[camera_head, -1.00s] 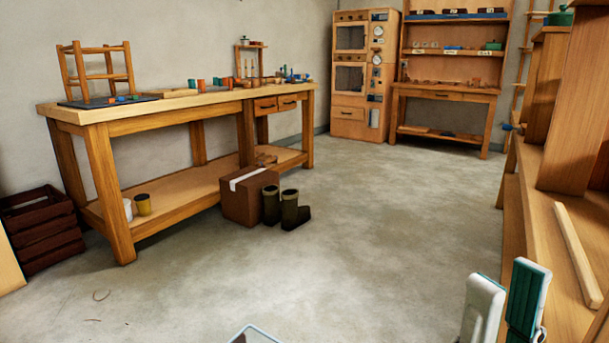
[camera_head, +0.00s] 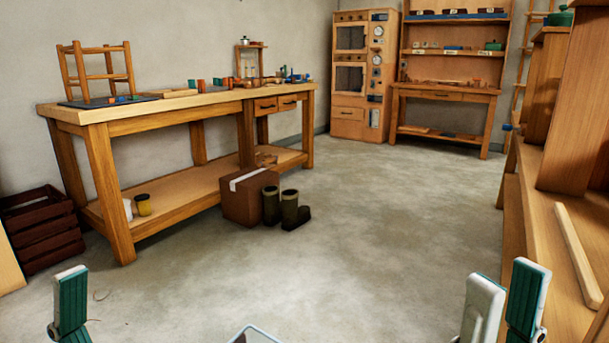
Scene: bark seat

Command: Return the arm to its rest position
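My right gripper (camera_head: 505,300) stands at the bottom right, with its two fingertips pointing up and a gap between them. One finger shows its white back and the other its green pad. It is open and holds nothing. My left gripper (camera_head: 70,302) shows at the bottom left, over the floor. Only one green-padded finger is clear, and the rest is cut off by the lower edge, so its opening cannot be told. No object shows at it. Both arms are out of view below.
A long wooden workbench (camera_head: 165,111) stands along the left wall. A taped box (camera_head: 243,205) and dark boots (camera_head: 290,210) stand on the floor beside it. A dark crate (camera_head: 40,230) is at the left. A wooden shelf unit (camera_head: 550,200) is close on the right. The middle floor is clear.

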